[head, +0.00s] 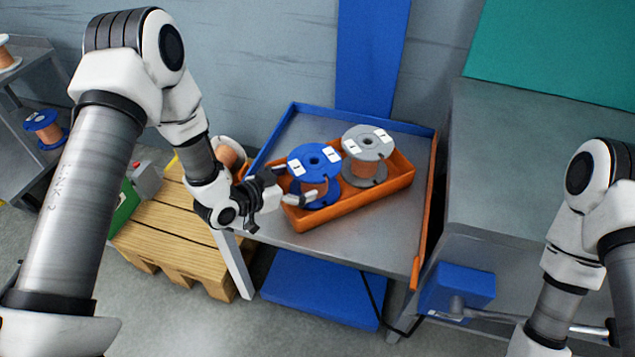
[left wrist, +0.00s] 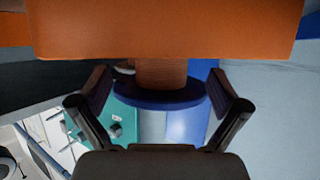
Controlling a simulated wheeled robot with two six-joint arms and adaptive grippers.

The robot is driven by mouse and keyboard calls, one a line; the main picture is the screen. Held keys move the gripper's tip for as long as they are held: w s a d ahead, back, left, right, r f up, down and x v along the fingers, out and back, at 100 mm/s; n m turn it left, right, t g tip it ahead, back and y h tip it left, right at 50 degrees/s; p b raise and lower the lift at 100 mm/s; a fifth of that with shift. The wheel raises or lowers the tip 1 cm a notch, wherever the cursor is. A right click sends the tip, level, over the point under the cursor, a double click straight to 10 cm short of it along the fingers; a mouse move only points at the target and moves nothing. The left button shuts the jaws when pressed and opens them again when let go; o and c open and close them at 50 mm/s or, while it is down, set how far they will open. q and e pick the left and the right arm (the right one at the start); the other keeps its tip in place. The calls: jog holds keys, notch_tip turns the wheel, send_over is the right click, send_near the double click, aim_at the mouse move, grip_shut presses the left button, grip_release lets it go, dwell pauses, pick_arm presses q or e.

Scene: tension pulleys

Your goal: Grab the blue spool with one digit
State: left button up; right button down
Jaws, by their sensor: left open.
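The blue spool (head: 315,165), wound with copper wire, stands upright in the orange tray (head: 372,201) on the metal table. A grey spool (head: 368,146), also copper-wound, stands beside it on the right. My left gripper (head: 300,181) is open at the near left side of the blue spool, one finger in front of it. In the left wrist view, the left gripper's fingers (left wrist: 158,88) are on either side of the blue spool's flange (left wrist: 160,97); I cannot tell whether they touch it. My right gripper is out of view.
The table (head: 345,239) has a blue rim at the back and left and an orange edge at the right. Wooden pallet (head: 180,232) and another copper spool (head: 228,150) are on the left. A grey bench (head: 540,140) stands right. The tabletop in front of the tray is clear.

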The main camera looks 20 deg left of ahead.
pick_arm(q)
jog(key=b+x, duration=0.1)
jog(key=x, duration=0.3)
jog(key=shift+w+d, duration=0.15)
jog(key=shift+w, duration=0.25)
jog(key=c, duration=1.8)
jog(key=shift+o, duration=0.2)
